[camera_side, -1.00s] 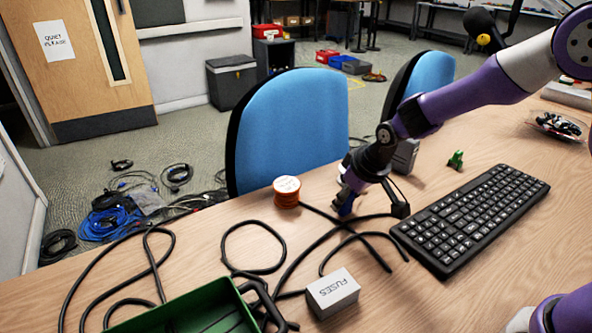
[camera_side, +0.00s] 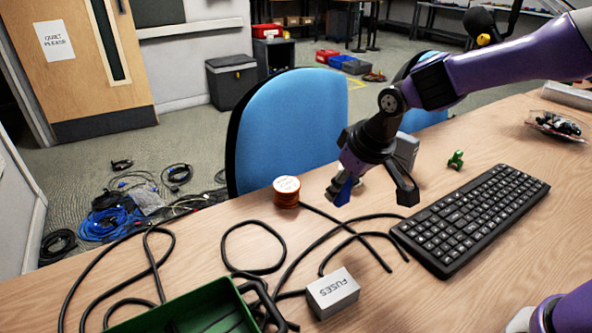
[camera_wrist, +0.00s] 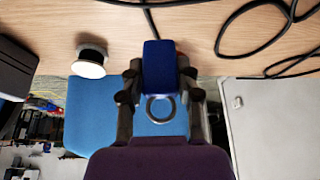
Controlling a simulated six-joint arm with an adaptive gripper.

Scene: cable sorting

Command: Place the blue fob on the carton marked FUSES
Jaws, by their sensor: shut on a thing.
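The blue fob (camera_wrist: 160,66) is held between the fingers of my gripper (camera_wrist: 160,85) in the wrist view, with its metal ring hanging toward the palm. In the side view my gripper (camera_side: 372,190) is above the desk, and the fob (camera_side: 345,190) shows as a small blue patch at its left finger. The white carton marked FUSES (camera_side: 333,293) sits on the desk, below and left of my gripper, with its label on top. Its top looks bare. I cannot see the carton for certain in the wrist view.
Black cables (camera_side: 255,268) lie looped on the desk around the carton. A green tray (camera_side: 205,312) is left of it. An orange spool (camera_side: 287,192) stands near the far edge. A keyboard (camera_side: 473,217) lies to the right, with a small green object (camera_side: 455,160) behind it.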

